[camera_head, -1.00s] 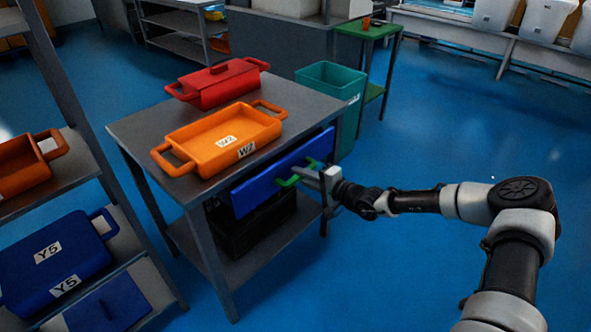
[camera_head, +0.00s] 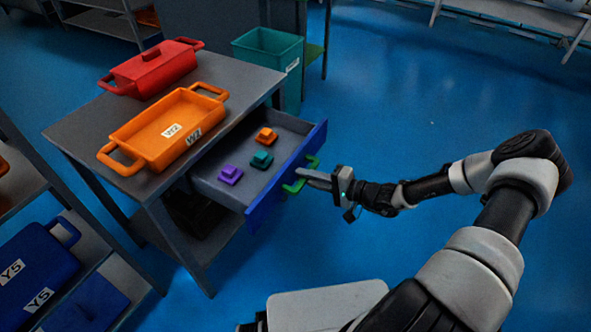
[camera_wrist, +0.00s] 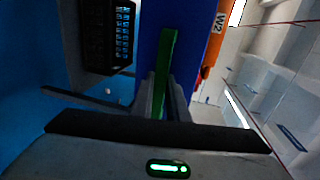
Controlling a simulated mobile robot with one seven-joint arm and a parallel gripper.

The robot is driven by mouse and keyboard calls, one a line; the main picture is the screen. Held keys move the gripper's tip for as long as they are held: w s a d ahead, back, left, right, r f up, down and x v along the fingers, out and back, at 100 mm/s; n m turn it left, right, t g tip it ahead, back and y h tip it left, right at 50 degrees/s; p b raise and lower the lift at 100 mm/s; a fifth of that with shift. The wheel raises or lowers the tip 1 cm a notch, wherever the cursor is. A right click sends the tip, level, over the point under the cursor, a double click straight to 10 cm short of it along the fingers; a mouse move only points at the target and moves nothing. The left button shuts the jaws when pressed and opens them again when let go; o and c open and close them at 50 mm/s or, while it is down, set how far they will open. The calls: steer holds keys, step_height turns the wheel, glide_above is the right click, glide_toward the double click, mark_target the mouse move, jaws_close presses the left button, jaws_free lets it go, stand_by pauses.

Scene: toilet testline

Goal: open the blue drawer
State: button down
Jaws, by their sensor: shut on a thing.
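The blue drawer (camera_head: 288,180) is pulled out from under the grey table, and its grey inside shows. A purple block (camera_head: 230,175), a teal block (camera_head: 262,159) and an orange block (camera_head: 267,136) lie in it. A green handle (camera_head: 300,176) is on its blue front. My gripper (camera_head: 306,180) is shut on the green handle. In the wrist view, the handle (camera_wrist: 165,65) stands between the fingers, against the blue front (camera_wrist: 170,20). The fingertips are partly hidden behind the handle in the head view.
A teal bin (camera_head: 270,52) stands behind the table. A shelf with blue containers (camera_head: 35,270) is at left.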

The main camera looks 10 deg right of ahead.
steer(key=shift+s+d, duration=0.25)
steer(key=c, duration=1.7)
jaws_free()
steer(key=p+v, duration=0.1)
steer(key=v, duration=1.6)
steer(key=shift+d, duration=0.25)
